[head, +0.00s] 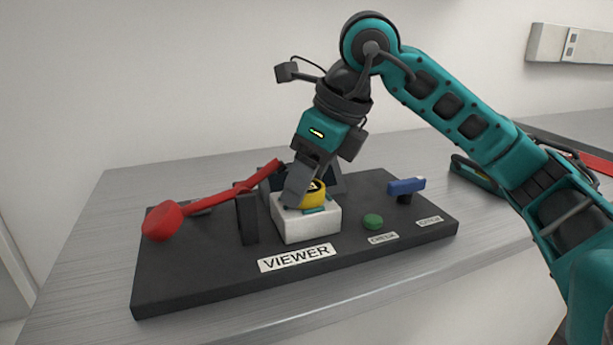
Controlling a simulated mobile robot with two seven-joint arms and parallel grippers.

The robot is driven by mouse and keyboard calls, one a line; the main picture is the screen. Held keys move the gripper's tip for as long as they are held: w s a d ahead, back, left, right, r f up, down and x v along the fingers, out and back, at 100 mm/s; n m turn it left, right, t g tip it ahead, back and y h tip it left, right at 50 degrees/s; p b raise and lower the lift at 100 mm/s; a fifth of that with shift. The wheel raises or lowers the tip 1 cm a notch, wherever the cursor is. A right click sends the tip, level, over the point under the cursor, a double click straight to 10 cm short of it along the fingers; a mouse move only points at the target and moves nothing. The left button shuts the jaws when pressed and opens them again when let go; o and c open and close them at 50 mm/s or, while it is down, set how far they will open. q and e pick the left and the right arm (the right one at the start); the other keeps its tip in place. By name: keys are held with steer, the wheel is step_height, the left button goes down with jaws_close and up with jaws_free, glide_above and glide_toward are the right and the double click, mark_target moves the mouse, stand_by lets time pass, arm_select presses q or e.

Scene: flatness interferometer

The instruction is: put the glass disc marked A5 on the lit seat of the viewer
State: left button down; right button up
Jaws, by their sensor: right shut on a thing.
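The viewer is a black base (200,262) with a white label "VIEWER". On it stands a white block (308,228), which looks like the seat. My right gripper (304,194) points down over this block and is shut on a yellow-rimmed disc (316,194). The disc is at the block's top; I cannot tell whether it rests there or is held just above. A dark mark shows on it, too small to read as A5. The grey finger hides its left side. No light on the seat can be made out. My left gripper is not in view.
A red lever (213,204) with a large knob slants up beside a black post (247,219), its tip close to my right gripper. A green button (373,221) and blue handle (406,186) are at the right. A teal-edged object (474,175) lies beyond. The front bench is clear.

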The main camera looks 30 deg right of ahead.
steer(key=o, duration=1.1)
steer(key=shift+f, duration=0.1)
steer(key=shift+r, duration=0.35)
steer(key=p+v, duration=0.3)
steer(key=v, duration=0.8)
steer(key=shift+s+r, duration=0.15)
steer(key=shift+r, duration=0.1)
steer(key=shift+d, duration=0.1)
